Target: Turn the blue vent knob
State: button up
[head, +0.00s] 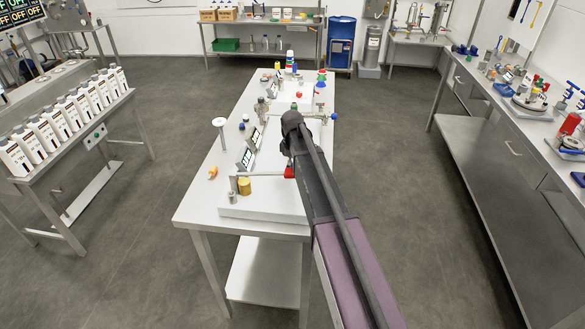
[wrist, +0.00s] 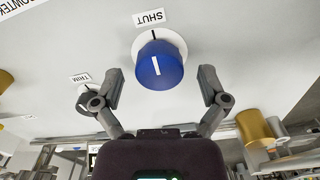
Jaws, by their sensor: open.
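In the wrist view the blue knob (wrist: 160,68) sits on a white round plate on a pale panel. A white line on the knob points roughly toward a dark mark on the plate and the "SHUT" label (wrist: 149,17). My gripper (wrist: 160,77) is open, with one finger to the left of the knob and one to the right. Gaps show between the fingers and the knob, and nothing is held. In the head view my arm reaches over the white bench (head: 196,200) and hides the gripper; I cannot pick out the knob there.
A smaller control labelled "TRIM" (wrist: 81,78) is partly hidden behind the left finger. A yellow cylinder (wrist: 254,128) stands to the right in the wrist view. The bench bears several fittings and signs. White bottles (head: 45,135) line a left-hand table; the floor between is clear.

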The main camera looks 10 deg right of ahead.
jog(key=c, duration=1.1)
jog(key=shift+c, duration=0.2)
